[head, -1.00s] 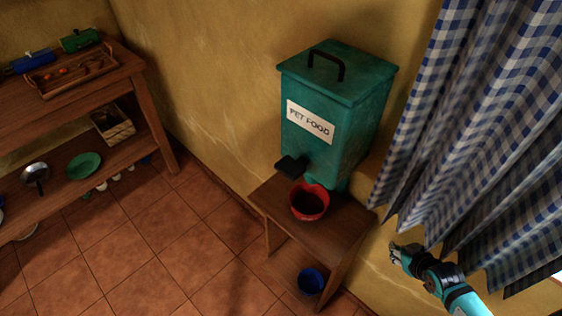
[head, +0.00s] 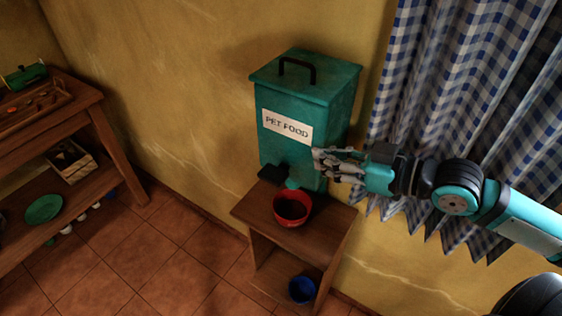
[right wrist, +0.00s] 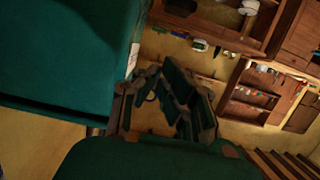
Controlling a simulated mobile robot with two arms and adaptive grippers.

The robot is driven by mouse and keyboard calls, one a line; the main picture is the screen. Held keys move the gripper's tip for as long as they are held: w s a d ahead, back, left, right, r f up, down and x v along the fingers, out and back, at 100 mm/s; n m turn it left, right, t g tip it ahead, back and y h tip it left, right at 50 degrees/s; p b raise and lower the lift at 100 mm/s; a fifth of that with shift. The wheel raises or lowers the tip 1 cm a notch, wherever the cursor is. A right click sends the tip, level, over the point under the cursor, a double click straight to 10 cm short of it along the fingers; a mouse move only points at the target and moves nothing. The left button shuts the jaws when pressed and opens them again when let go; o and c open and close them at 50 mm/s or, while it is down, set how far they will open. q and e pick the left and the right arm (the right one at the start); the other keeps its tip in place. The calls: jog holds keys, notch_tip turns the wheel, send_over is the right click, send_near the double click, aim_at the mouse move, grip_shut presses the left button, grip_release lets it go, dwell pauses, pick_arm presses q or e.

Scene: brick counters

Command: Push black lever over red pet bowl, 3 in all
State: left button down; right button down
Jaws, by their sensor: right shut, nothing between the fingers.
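The teal pet food dispenser (head: 300,105) stands on a small wooden stand against the wall. Its black lever (head: 270,173) sticks out low at its front left. The red pet bowl (head: 292,205) sits on the stand, below and a little right of the lever. My right gripper (head: 318,161) is shut and empty, at the right part of the dispenser's front, to the right of the lever and above the bowl. In the right wrist view the gripper fingers (right wrist: 165,95) are close to the dispenser's teal side (right wrist: 60,50); lever and bowl are not visible there. My left gripper is not in view.
The wooden stand (head: 252,214) has a blue bowl (head: 302,290) on its lower level. A checked curtain (head: 470,100) hangs at the right behind my arm. A wooden shelf unit (head: 110,150) stands at the left. The tiled floor (head: 170,260) between is clear.

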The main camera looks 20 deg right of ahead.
jog(key=p, duration=0.3)
send_over(281, 173)
jog(key=shift+w+f, duration=0.1)
jog(key=shift+f, duration=0.85)
notch_tip(281, 173, down, 3)
jog(key=shift+p, duration=0.3)
jog(key=shift+f, duration=0.7)
jog(key=shift+f, duration=0.15)
